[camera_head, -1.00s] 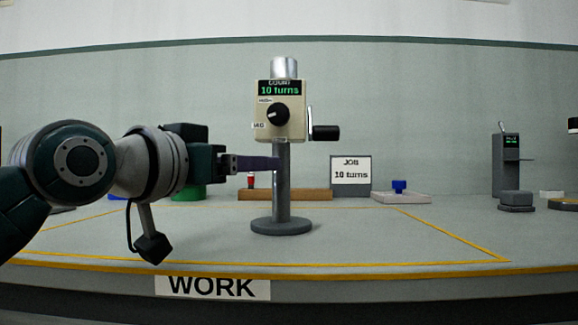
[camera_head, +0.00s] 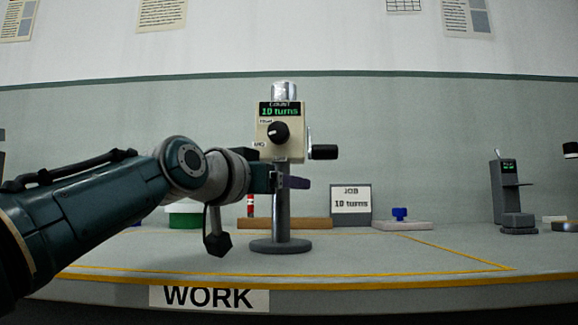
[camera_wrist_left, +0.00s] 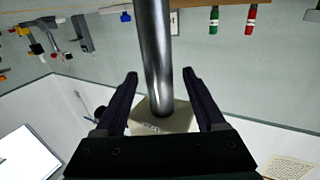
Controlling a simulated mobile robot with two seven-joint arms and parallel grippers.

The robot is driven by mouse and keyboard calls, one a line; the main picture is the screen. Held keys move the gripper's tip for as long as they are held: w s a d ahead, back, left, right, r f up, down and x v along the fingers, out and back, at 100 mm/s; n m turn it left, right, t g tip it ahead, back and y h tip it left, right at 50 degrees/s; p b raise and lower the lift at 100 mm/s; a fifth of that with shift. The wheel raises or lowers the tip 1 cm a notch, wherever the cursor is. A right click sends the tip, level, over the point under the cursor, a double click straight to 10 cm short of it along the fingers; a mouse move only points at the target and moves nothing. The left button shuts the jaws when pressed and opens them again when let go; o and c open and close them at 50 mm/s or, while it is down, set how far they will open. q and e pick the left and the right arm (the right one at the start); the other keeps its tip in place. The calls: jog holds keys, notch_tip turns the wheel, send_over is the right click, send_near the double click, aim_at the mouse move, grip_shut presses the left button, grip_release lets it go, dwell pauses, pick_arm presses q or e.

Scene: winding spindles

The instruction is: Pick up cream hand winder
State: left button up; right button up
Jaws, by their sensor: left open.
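The cream hand winder (camera_head: 281,140) stands upright on a grey post with a round grey base (camera_head: 280,246) on the table. It has a black knob, a dark crank handle at its right side, a metal cylinder on top and a screen reading "10 turns". My left gripper (camera_head: 292,182) is at the post just below the cream box. In the left wrist view the open fingers (camera_wrist_left: 158,82) lie either side of the metal post (camera_wrist_left: 156,50), with gaps visible; the cream box (camera_wrist_left: 160,118) shows beyond, near the palm. My right gripper is not in view.
A "JOB 10 turns" sign (camera_head: 351,203) and a blue-handled block on a pale tray (camera_head: 403,226) stand behind to the right. A wooden strip (camera_head: 310,224) lies behind the post. A grey stand (camera_head: 507,193) is far right. The table front is clear.

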pick_arm(q)
grip_shut()
dwell(0.7)
dwell(0.7)
jog(key=shift+r, duration=0.15)
